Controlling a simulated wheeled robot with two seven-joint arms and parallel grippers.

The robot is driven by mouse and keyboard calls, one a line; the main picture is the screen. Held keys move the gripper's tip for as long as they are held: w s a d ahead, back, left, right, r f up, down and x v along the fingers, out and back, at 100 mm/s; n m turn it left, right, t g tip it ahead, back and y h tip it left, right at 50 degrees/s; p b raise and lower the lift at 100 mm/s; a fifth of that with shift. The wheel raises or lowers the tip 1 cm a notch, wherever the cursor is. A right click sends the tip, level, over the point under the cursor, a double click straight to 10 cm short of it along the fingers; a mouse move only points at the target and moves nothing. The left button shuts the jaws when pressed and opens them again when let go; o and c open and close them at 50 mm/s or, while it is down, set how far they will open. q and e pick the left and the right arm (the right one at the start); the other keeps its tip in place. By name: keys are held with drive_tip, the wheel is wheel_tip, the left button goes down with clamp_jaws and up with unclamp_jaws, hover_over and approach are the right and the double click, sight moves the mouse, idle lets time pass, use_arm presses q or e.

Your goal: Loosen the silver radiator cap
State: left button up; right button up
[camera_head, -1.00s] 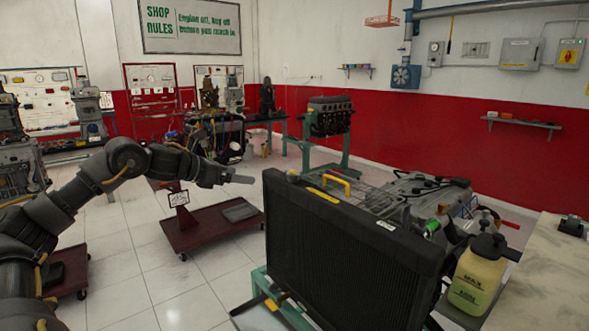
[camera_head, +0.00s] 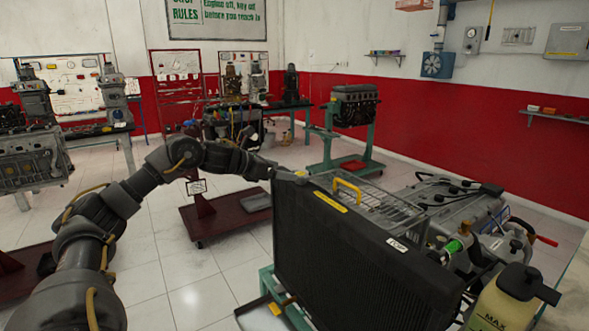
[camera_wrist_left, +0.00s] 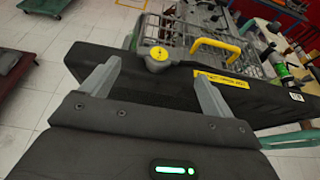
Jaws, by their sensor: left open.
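The radiator (camera_head: 350,255) is a large black block standing upright, with a yellow label on its top edge. In the head view, the cap is too small to make out clearly beside my gripper. My left gripper (camera_head: 283,173) is at the left end of the radiator top. In the wrist view, its two fingers (camera_wrist_left: 158,68) are open, apart on either side of the cap and short of it. My right gripper is not in view.
A yellow handle (camera_head: 348,188) and wire basket stand behind the radiator, beside the engine (camera_head: 450,205). A yellowish fluid bottle (camera_head: 495,312) stands at lower right. A dark red wheeled stand (camera_head: 215,222) is on the floor at left.

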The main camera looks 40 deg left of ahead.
sight(299, 174)
use_arm(q)
drive_tip(key=p+x, duration=0.1)
drive_tip(key=x, duration=0.3)
drive_tip(key=shift+w, duration=0.25)
drive_tip(key=shift+w+d+f+p, duration=0.1)
drive_tip(key=shift+w+f+p, duration=0.3)
drive_tip(key=shift+w, duration=0.1)
drive_tip(key=shift+w+d+f, duration=0.1)
drive_tip(key=shift+w, duration=0.1)
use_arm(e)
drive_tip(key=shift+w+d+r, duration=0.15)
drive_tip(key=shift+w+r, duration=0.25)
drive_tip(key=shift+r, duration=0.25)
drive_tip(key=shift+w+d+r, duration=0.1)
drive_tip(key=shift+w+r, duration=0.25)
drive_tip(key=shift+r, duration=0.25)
use_arm(q)
drive_tip(key=shift+c, duration=1.1)
drive_tip(key=c, duration=0.8)
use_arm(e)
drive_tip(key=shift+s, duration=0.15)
